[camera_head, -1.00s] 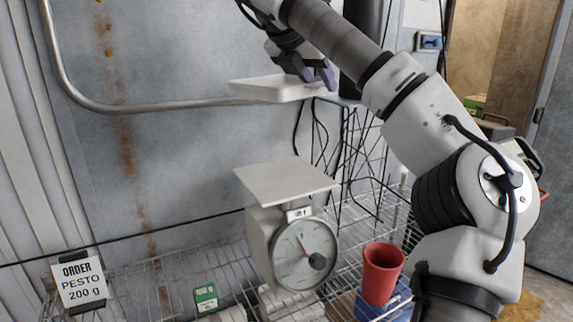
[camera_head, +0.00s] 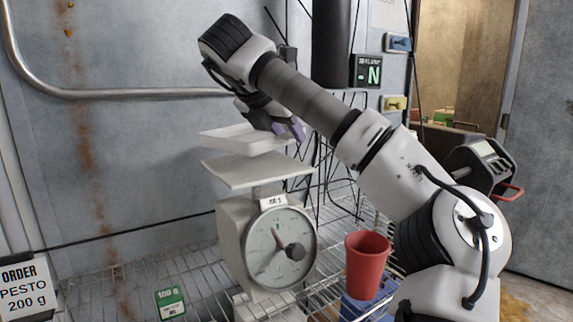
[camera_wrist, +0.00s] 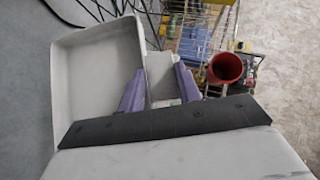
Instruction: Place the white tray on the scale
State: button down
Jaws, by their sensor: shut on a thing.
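The white tray (camera_head: 240,138) is a shallow rectangular tray, held roughly level just above the scale's flat top plate (camera_head: 252,176). A narrow gap seems to show between tray and plate, but I cannot tell whether they touch at the back. My gripper (camera_head: 290,130) is shut on the tray's right edge with its purple fingers. In the wrist view the tray (camera_wrist: 95,75) fills the left side, beside my gripper's fingers (camera_wrist: 160,88). The scale (camera_head: 235,232) stands upright on a wire shelf, its round dial (camera_head: 270,255) facing me.
A red cup (camera_head: 367,265) stands right of the scale, on or by a blue box (camera_head: 362,305). A green 100 g card (camera_head: 171,303) and an order sign reading pesto 200 g (camera_head: 25,288) are at the left. The wire shelf (camera_head: 115,285) is mostly bare left of the scale.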

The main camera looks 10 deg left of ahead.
jog(key=shift+s+f, duration=0.1)
jog(key=shift+f, duration=2.2)
